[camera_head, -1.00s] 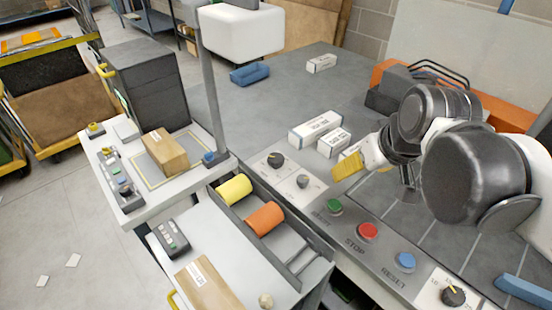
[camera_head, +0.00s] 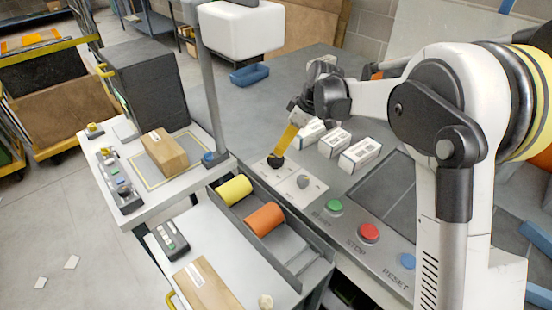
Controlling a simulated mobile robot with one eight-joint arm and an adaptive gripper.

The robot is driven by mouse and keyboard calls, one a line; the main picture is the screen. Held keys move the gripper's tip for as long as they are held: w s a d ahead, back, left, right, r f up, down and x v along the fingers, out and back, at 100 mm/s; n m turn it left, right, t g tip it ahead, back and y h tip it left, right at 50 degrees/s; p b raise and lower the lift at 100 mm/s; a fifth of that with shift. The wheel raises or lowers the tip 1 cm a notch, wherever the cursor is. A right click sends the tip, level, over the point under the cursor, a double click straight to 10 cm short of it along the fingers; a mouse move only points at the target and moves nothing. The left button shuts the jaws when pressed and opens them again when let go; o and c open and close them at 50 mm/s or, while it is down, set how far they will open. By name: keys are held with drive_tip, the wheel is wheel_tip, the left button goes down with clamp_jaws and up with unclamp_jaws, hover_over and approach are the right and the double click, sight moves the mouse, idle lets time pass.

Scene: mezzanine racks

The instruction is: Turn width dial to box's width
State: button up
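A white plate (camera_head: 286,187) on the grey console carries two dark dials. The upper-left dial (camera_head: 275,161) is at the yellow fingertips of my gripper (camera_head: 279,156); whether they touch or grip it I cannot tell. The other dial (camera_head: 302,181) stands free to its lower right. The dial labels are too small to read. My gripper points down from above, seen edge-on, so its opening does not show. A brown box (camera_head: 168,151) lies on a yellow-outlined pad on the left white table. Several white boxes (camera_head: 334,142) stand on the console just right of my gripper.
Green START (camera_head: 333,207), red STOP (camera_head: 369,232) and blue RESET (camera_head: 402,261) buttons line the console's front. A grey post (camera_head: 208,80) rises at the left. Yellow (camera_head: 234,190) and orange (camera_head: 264,219) rollers lie in the trough in front. A blue tray (camera_head: 249,75) sits behind.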

sight(276, 158)
drive_tip(key=b+x, duration=0.3)
drive_tip(key=x, duration=0.6)
drive_tip(key=shift+f, duration=0.1)
drive_tip(key=c, duration=1.2)
